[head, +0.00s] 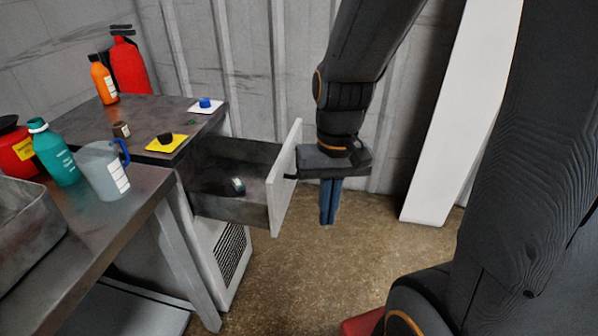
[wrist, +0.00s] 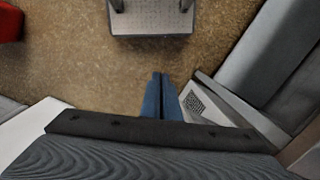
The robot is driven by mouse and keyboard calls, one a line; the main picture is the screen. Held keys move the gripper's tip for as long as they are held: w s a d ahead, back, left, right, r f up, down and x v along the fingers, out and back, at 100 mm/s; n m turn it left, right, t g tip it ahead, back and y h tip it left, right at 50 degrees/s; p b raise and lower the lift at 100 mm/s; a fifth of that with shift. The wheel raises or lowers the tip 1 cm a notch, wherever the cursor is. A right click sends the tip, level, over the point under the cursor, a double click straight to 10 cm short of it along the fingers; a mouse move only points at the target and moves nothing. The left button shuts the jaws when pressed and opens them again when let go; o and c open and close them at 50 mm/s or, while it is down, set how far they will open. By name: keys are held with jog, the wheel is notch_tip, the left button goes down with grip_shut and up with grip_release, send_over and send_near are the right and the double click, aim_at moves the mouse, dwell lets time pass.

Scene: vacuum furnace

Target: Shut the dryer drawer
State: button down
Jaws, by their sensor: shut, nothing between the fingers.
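The dryer drawer (head: 235,205) stands pulled out from the grey and white dryer cabinet (head: 222,262), with its pale front panel (head: 285,180) toward the right. A small dark round object (head: 238,186) lies inside the drawer. My gripper (head: 328,222) points down just to the right of the front panel, on its outer side. Its two blue fingers are together with nothing between them. The fingers also show in the wrist view (wrist: 160,100), pointing at the floor. Whether the gripper body touches the panel is hard to tell.
A table at the left holds a grey tray (head: 22,235), a jug (head: 103,170) and a teal bottle (head: 55,155). A yellow pad (head: 167,145) and an orange bottle (head: 103,80) stand on the cabinet top. A white panel (head: 455,120) leans at the right. The floor around my gripper is open.

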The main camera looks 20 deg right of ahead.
jog(key=w+d+f+m+y+b, duration=0.25)
jog(key=w+f+m+y, duration=0.25)
jog(key=w+m, duration=0.25)
jog(key=w+d+f+m+y+b, duration=0.1)
jog(key=w+f+m+y+b, duration=0.3)
jog(key=w+f+m+y, duration=0.25)
jog(key=w+d+f+m+t+y+b, duration=0.1)
jog(key=w+d+m+t+y+b, duration=0.1)
jog(key=w+d+m+t, duration=0.45)
jog(key=w+d+f+m+t+y+b, duration=0.15)
jog(key=w+d+t, duration=0.3)
jog(key=d, duration=0.45)
jog(key=f+x, duration=0.1)
jog(key=x, duration=1.3)
jog(key=shift+r+g, duration=0.15)
jog(key=shift+g, duration=0.25)
jog(key=shift+w+a, duration=0.1)
jog(key=shift+w, duration=0.05)
